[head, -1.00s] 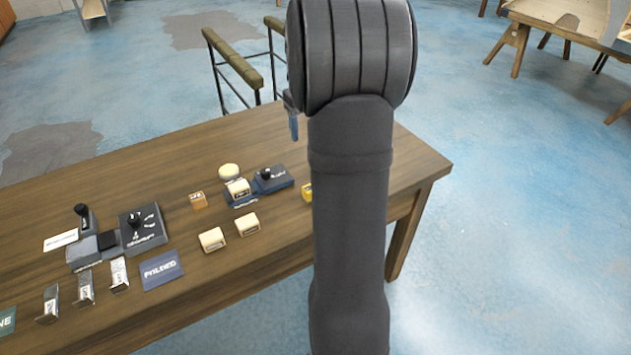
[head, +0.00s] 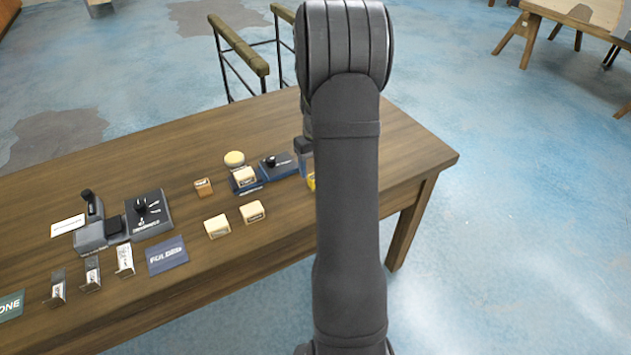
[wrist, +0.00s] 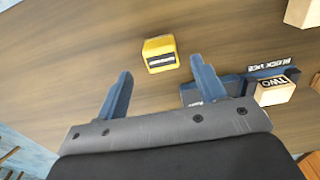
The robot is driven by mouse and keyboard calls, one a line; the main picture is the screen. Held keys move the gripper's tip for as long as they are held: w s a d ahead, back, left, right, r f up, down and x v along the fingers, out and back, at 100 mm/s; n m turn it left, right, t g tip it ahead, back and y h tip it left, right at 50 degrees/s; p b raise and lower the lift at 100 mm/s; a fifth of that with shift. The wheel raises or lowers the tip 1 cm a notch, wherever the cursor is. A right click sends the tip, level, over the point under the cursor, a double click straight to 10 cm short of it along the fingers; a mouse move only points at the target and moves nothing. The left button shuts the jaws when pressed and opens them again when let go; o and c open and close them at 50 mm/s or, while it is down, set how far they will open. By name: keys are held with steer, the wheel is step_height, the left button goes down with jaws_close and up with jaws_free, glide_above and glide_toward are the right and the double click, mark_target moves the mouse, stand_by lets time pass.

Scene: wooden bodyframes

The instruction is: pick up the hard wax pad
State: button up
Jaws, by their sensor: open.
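A small yellow block (wrist: 160,54) with a dark label band lies on the wooden table; I take it to be the hard wax pad, though its label is too small to read. In the head view the yellow block (head: 311,181) shows only in part, beside my arm that hides the rest. My gripper (wrist: 161,68) is open and empty, with its two blue fingers spread. In the wrist view the block appears just beyond the gap between the fingertips. In the head view my gripper is mostly hidden behind my arm.
A blue block vice (wrist: 262,70) with a cream block marked TWO (wrist: 272,92) stands right of the fingers. Two cream blocks (head: 217,226), an orange-tan block (head: 204,187) and dark fixtures (head: 149,214) stand further left. The table's right end (head: 420,150) is clear.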

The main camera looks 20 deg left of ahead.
step_height(320, 180, down, 5)
steer(key=shift+s+r, duration=0.1)
steer(key=shift+s, duration=0.05)
steer(key=c, duration=1.1)
steer(key=shift+r, duration=0.1)
